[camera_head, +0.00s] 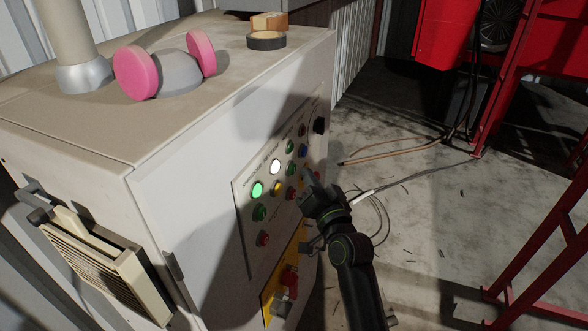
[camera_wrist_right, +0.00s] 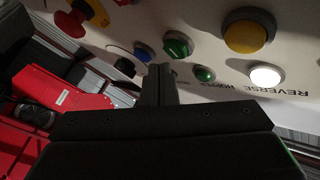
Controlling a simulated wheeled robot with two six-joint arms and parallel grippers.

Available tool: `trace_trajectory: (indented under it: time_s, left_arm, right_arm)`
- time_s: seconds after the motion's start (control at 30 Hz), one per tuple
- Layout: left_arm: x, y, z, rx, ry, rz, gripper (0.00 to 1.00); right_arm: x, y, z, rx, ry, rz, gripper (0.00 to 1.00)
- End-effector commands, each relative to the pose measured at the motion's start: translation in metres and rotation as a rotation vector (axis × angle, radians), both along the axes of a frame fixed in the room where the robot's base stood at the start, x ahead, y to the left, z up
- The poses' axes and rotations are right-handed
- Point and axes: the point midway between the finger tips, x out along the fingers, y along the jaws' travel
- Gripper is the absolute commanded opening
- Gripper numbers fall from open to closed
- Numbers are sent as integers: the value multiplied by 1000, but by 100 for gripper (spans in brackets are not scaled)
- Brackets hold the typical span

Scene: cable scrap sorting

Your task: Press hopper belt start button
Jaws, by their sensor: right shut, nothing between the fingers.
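The button panel (camera_head: 245,225) is on the side of a pale cabinet. A green button (camera_wrist_right: 178,45) shows in the right wrist view just beyond and right of my fingertips. Beside it are a small unlit green lamp (camera_wrist_right: 204,74) and the lettering "HOPPER"; I cannot tell for certain which button this labels. My right gripper (camera_head: 308,178) is shut and empty, pointing at the panel's right half. Its fingers also show in the right wrist view (camera_wrist_right: 160,72). Whether the tips touch the panel cannot be told. My left gripper is out of view.
Near the fingers are a blue button (camera_wrist_right: 143,53) and a black knob (camera_wrist_right: 124,67). A large yellow button (camera_wrist_right: 247,32) and a lit white lamp (camera_wrist_right: 266,76) lie to the right. A red emergency stop (camera_wrist_right: 70,24) sits at upper left. Cables (camera_head: 395,155) lie on the floor.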

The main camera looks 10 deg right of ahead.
Motion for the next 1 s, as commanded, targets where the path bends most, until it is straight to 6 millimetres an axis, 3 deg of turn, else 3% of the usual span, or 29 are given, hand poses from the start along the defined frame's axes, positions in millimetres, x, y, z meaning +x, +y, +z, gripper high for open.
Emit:
trace_trajectory:
  time_s: [1.0]
  left_arm:
    - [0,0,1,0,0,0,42]
  right_arm:
    - [5,7,0,0,0,0,0]
